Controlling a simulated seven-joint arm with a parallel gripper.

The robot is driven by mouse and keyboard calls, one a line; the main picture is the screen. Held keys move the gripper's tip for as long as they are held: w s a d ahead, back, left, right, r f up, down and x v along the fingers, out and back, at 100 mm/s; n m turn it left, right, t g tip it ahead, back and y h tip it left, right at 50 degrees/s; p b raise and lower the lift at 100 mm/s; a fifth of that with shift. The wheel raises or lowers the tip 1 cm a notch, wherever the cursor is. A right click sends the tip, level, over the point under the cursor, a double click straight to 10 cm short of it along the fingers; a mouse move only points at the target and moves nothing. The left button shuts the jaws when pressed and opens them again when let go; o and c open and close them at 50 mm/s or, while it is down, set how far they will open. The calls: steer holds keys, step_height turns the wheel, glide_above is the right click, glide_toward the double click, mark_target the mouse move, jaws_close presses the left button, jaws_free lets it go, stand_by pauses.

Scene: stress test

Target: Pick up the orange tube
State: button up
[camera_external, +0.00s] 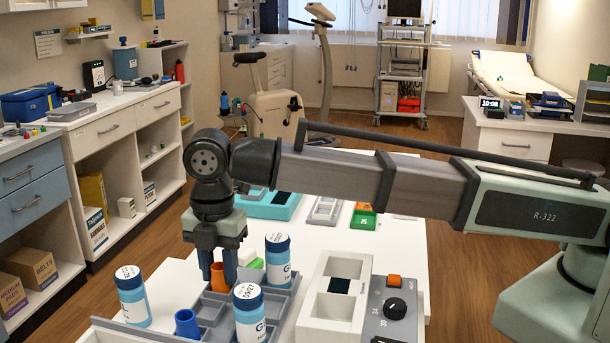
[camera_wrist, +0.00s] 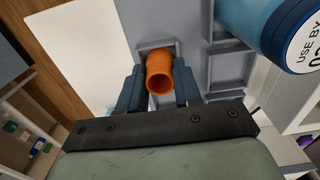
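The orange tube (camera_external: 217,277) stands in the grey rack (camera_external: 210,311) on the white table, its lower end hidden. My gripper (camera_external: 218,272) points down over it, one dark blue finger on each side. In the wrist view, the orange tube (camera_wrist: 159,74) fills the gap between the fingertips (camera_wrist: 159,88), with its open mouth towards the camera. The fingers appear to touch both sides of it, shut on it. I see no clear lift out of the rack.
A short blue tube (camera_external: 187,323) is in front. A control box with a black knob (camera_external: 395,308) is at right. A teal tray (camera_external: 268,206) lies behind.

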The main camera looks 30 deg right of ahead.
steer(key=c, duration=0.5)
steer(key=shift+o, duration=0.2)
